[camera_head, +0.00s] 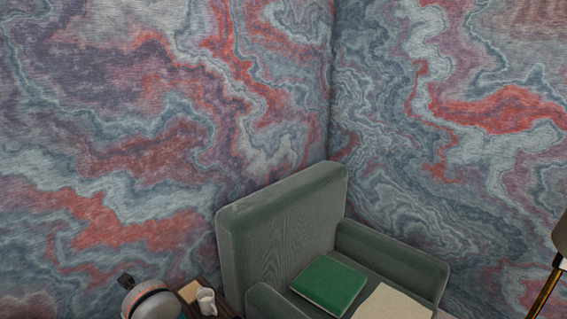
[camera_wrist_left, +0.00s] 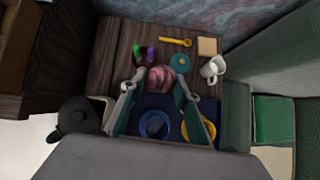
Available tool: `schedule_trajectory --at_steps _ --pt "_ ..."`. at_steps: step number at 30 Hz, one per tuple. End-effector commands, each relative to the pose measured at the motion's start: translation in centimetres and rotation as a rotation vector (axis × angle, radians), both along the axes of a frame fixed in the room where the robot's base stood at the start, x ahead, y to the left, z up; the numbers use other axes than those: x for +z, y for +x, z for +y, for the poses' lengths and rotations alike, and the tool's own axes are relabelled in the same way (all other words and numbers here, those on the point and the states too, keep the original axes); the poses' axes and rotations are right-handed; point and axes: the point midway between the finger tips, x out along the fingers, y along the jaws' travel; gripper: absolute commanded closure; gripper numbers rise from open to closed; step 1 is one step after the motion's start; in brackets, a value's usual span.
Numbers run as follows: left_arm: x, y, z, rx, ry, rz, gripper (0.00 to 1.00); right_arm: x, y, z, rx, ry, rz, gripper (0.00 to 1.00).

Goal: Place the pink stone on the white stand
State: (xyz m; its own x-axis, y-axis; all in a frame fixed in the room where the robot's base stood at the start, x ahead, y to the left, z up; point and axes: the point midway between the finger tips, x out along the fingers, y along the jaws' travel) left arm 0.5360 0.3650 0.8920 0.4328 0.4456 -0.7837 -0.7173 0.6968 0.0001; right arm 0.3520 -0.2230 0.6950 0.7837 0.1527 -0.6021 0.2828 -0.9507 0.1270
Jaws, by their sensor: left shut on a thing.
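The pink stone (camera_wrist_left: 160,78) is a rounded, ridged lump in the left wrist view. My left gripper (camera_wrist_left: 158,82) is shut on it, with a finger on either side, over the dark wooden desk (camera_wrist_left: 112,45). I cannot tell how high the stone is above the desk. I cannot make out the white stand for certain in either view. The head view shows neither the stone nor the gripper's fingertips clearly. My right gripper is in neither view.
Around the stone are a yellow spoon (camera_wrist_left: 174,42), a teal disc (camera_wrist_left: 181,64), a tan block (camera_wrist_left: 207,46), a white pitcher (camera_wrist_left: 212,69), a blue bowl (camera_wrist_left: 155,125) and a yellow dish (camera_wrist_left: 199,129). A black pot (camera_wrist_left: 78,116) is left. A green armchair (camera_head: 277,225) stands right of the desk.

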Motion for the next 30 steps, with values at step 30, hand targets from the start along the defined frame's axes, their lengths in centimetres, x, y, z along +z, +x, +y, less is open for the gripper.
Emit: schedule_trajectory --at_steps 30 --pt "12.5 -5.8 -11.9 -0.804 0.007 -0.001 1.00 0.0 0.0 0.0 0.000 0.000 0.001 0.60"
